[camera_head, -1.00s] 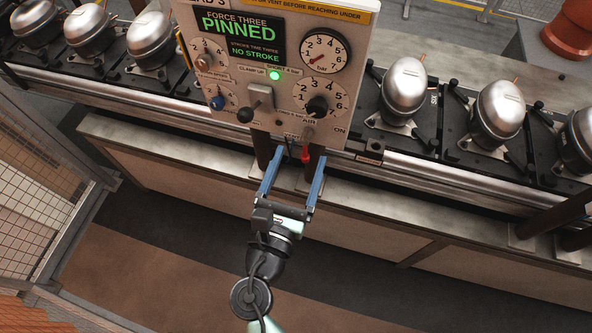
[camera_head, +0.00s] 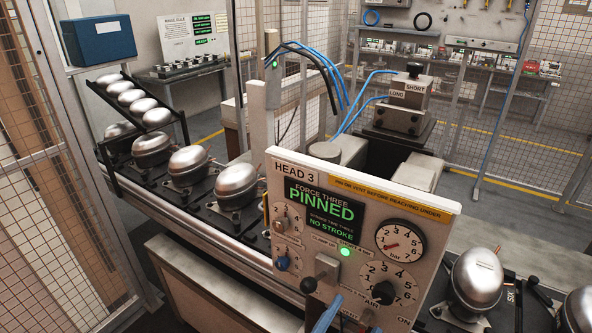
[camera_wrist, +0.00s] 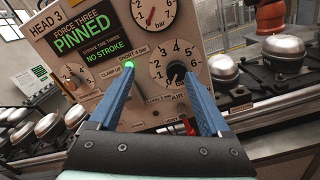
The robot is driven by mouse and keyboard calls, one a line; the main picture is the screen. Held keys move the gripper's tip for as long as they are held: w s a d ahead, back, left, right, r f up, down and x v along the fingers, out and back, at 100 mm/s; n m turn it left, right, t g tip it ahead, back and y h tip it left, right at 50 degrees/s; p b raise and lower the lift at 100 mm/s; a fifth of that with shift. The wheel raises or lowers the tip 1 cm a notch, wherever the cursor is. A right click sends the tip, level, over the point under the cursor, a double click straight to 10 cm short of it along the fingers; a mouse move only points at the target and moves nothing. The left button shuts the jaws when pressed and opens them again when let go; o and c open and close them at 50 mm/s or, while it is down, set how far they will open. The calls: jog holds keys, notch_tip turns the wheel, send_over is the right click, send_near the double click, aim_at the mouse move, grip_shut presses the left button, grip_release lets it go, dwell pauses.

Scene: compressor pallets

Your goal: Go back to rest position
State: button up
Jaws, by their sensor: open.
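My gripper (camera_wrist: 158,98) shows in the wrist view with its two blue fingers spread wide and nothing between them. The fingers point at the Head 3 control panel (camera_wrist: 107,23), in front of its lower dial and green light. I cannot tell whether they touch it.
Silver compressors (camera_head: 236,185) sit on black pallets along the conveyor on both sides of the panel. A press head (camera_head: 404,100) with blue hoses stands behind it. Mesh fencing (camera_head: 60,150) stands at the left. A red-brown flanged part (camera_wrist: 270,17) shows in the wrist view.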

jog(key=w+a+r+m+t+y+b, duration=0.1)
jog(key=w+r+m+t+b, duration=0.15)
jog(key=r+m, duration=0.7)
jog(key=w+a+r+m+t+y+b, duration=0.1)
jog(key=w+a+r+m+t+y, duration=0.15)
jog(key=r+m, duration=0.65)
jog(key=s+a+r+m+t+y, duration=0.1)
jog(key=s+r+t+y, duration=0.1)
jog(key=r, duration=0.5)
jog(key=s+a+r+m+t+y+b, duration=0.1)
jog(key=s+a+r+m+t+y, duration=0.1)
jog(key=r, duration=0.6)
jog(key=s+a+r+m+t+y, duration=0.2)
jog(key=s+r+t, duration=0.1)
jog(key=s+r, duration=0.3)
jog(key=shift+a+r+y+b, duration=0.25)
jog(key=shift+r+y+b, duration=0.1)
jog(key=shift+r, duration=0.55)
jog(key=shift+m, duration=0.25)
